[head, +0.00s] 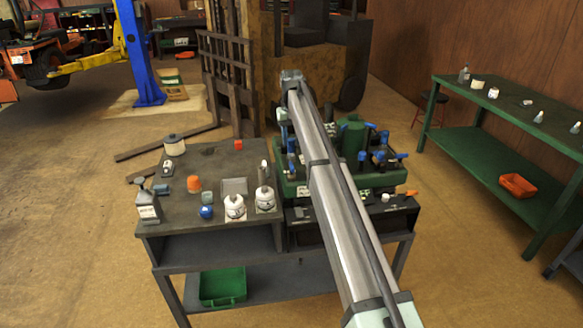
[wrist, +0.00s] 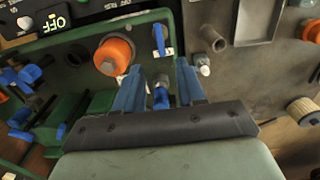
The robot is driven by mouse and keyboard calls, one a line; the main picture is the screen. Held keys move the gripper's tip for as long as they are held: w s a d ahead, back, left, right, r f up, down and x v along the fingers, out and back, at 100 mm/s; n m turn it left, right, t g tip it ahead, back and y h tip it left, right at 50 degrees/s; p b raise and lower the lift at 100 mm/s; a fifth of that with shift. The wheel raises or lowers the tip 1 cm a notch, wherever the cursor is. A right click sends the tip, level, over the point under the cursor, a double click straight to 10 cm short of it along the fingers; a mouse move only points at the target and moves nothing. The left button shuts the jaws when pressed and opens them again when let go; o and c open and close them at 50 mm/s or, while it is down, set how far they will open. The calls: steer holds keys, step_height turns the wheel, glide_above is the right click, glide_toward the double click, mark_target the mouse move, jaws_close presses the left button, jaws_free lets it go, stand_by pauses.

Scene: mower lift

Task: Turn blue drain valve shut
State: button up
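In the wrist view my gripper (wrist: 159,72) has two blue fingers standing apart. A small blue valve part (wrist: 160,97) shows in the gap between them, with room on both sides; I cannot tell whether either finger touches it. A blue lever handle (wrist: 160,39) stands upright just beyond the fingertips. I cannot tell which of these is the drain valve. In the head view the green machine (head: 357,140) with several blue handles (head: 384,137) stands on the bench, and my arm hides its left part and most of my gripper.
An orange knob (wrist: 113,55) is close left of my fingers, and a white-tipped piece (wrist: 202,64) is close to their right. A green bench (head: 500,110) is at right.

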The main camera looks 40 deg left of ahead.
mark_target(292, 165)
step_height(292, 165, down, 12)
steer(key=shift+f, duration=0.15)
stand_by(0.3)
steer(key=shift+c, duration=0.4)
jaws_close()
